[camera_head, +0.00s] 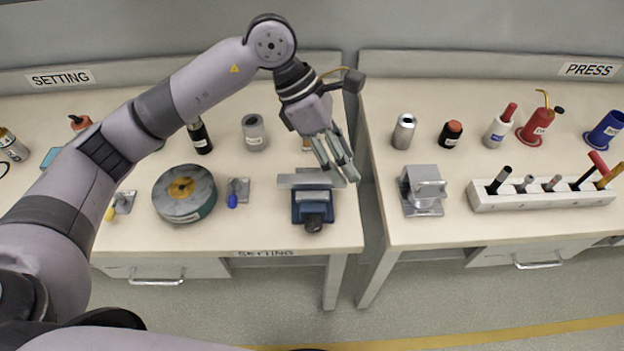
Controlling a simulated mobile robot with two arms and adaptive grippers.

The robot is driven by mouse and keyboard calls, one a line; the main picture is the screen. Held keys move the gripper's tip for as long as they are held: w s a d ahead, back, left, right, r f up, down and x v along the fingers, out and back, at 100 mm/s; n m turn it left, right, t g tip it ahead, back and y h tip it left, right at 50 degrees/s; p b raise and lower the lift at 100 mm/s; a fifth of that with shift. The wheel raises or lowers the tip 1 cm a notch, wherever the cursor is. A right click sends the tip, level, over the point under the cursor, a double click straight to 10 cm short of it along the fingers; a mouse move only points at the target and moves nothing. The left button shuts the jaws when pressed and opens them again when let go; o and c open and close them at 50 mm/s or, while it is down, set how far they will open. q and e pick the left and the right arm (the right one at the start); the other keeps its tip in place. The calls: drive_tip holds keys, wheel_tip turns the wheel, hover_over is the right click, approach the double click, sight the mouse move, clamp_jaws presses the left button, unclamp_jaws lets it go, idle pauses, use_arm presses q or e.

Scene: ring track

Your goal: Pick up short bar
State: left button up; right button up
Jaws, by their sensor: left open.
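A short grey metal bar (305,180) lies flat across the top of a small blue vise (313,206) near the front right of the left table. My left gripper (341,172) hangs over the right end of the bar from behind, its fingers pointing down and toward the front. The gripper is open, and the fingers partly cover the bar's right end. I cannot tell whether they touch the bar. My right gripper is not in view.
A round grey-green disc (184,193) and a blue-tipped clamp (238,192) stand left of the vise. A grey cylinder (254,132) stands behind. Right of a gap, the PRESS table (450,228) holds a metal block (423,190) and a white tool rack (540,197).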

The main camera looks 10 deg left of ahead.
use_arm(q)
drive_tip(key=w+a+r+t+y, duration=0.1)
drive_tip(key=w+a+y, duration=0.15)
drive_tip(key=a, duration=0.45)
drive_tip(key=w+a+r+y, duration=0.1)
drive_tip(key=a+y, duration=0.3)
drive_tip(key=a, duration=0.2)
drive_tip(key=p, duration=0.3)
hover_over(282, 178)
drive_tip(key=shift+n, duration=0.4)
drive_tip(key=f, duration=1.2)
drive_tip(key=shift+s+f, duration=0.15)
drive_tip(key=shift+s, duration=0.25)
drive_tip(key=f, duration=0.1)
drive_tip(key=f+p, duration=0.1)
drive_tip(key=f, duration=0.1)
drive_tip(key=f+p, duration=0.1)
drive_tip(key=f, duration=0.1)
drive_tip(key=shift+w, duration=0.3)
drive_tip(key=shift+f, duration=0.15)
drive_tip(key=shift+c, duration=0.5)
clamp_jaws()
